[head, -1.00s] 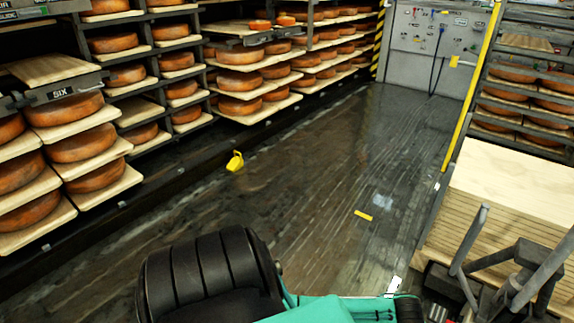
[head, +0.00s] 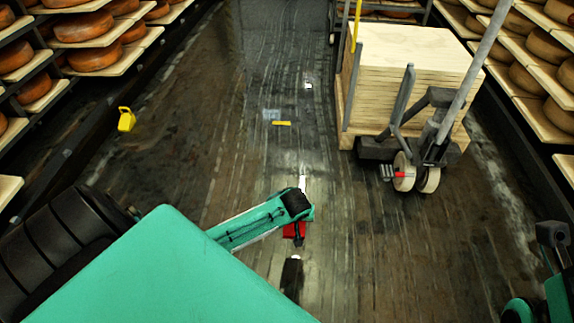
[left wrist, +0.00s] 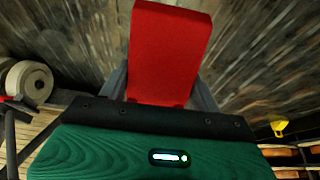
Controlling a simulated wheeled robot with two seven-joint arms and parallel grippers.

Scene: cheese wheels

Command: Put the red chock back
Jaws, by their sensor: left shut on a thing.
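The red chock (head: 293,230) is in my left gripper (head: 297,240), low in the middle of the head view, with the floor behind it. In the left wrist view the chock (left wrist: 168,50) is a plain red block between the two grey fingers of my left gripper (left wrist: 160,88), which is shut on it. Its far end points away from the palm. In the head view the teal forearm partly hides it. Part of my right arm shows at the right edge of the head view, but its gripper does not.
A pallet truck (head: 437,125) with a red part by its pale wheels (head: 428,180) stands right, beside stacked boards (head: 415,62). Cheese shelves line both sides. A yellow object (head: 126,119) stands on the left floor and a yellow strip (head: 282,123) lies ahead. The central floor is mostly clear.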

